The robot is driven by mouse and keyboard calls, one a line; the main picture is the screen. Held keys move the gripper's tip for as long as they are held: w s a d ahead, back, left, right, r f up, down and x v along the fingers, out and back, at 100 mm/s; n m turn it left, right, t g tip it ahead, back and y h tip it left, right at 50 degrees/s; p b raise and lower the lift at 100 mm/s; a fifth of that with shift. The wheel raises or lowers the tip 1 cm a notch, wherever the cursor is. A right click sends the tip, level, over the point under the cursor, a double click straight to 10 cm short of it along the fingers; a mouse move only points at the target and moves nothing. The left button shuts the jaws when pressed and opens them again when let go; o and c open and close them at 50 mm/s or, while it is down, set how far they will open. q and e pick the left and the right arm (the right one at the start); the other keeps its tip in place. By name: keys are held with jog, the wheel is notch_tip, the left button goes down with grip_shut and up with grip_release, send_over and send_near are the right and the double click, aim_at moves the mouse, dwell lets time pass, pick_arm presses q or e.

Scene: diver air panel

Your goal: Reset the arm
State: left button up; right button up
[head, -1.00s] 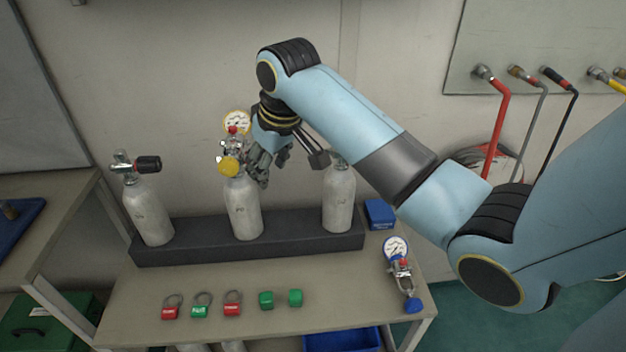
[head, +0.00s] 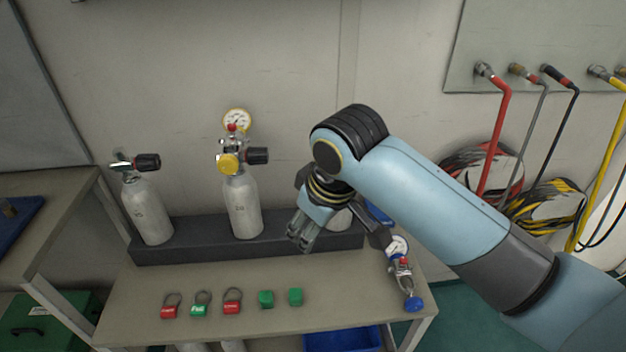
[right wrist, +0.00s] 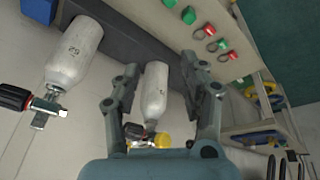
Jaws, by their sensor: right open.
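My right gripper (head: 338,240) is open and empty, hanging over the right end of the dark rack, in front of the right grey cylinder (head: 340,219), which it mostly hides. In the right wrist view its two fingers (right wrist: 165,75) are spread apart. The middle cylinder (head: 243,208), with a gauge (head: 236,120), a yellow knob (head: 229,163) and a black knob (head: 257,156), stands upright to the left, clear of the gripper. In the right wrist view this cylinder (right wrist: 155,88) shows beyond the fingers. My left gripper is not in view.
The left cylinder (head: 148,212) stands in the rack (head: 190,241). Red and green padlocks (head: 201,307) and green caps (head: 266,299) lie on the bench. A gauge assembly with a blue knob (head: 413,304) lies close right of my gripper. Hoses hang on the wall panel (head: 540,45).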

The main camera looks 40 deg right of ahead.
dwell(0.4)
jog(key=s+f+g+b, duration=0.1)
jog(key=s+f+b, duration=0.3)
jog(key=f, duration=0.7)
jog(key=s+d+f+g+b, duration=0.1)
jog(key=s+f+g+b, duration=0.15)
jog(key=s+f, duration=0.6)
jog(key=s+f+g+b, duration=0.1)
jog(key=s+f+b, duration=0.2)
jog(key=f, duration=1.1)
jog(key=s+d+f+t+b, duration=0.1)
jog(key=s+f+b, duration=0.2)
jog(key=s+f, duration=1.3)
jog(key=shift+s+f+m, duration=0.25)
jog(key=shift+s+m, duration=0.15)
jog(key=shift+s, duration=1)
jog(key=shift+t, duration=0.25)
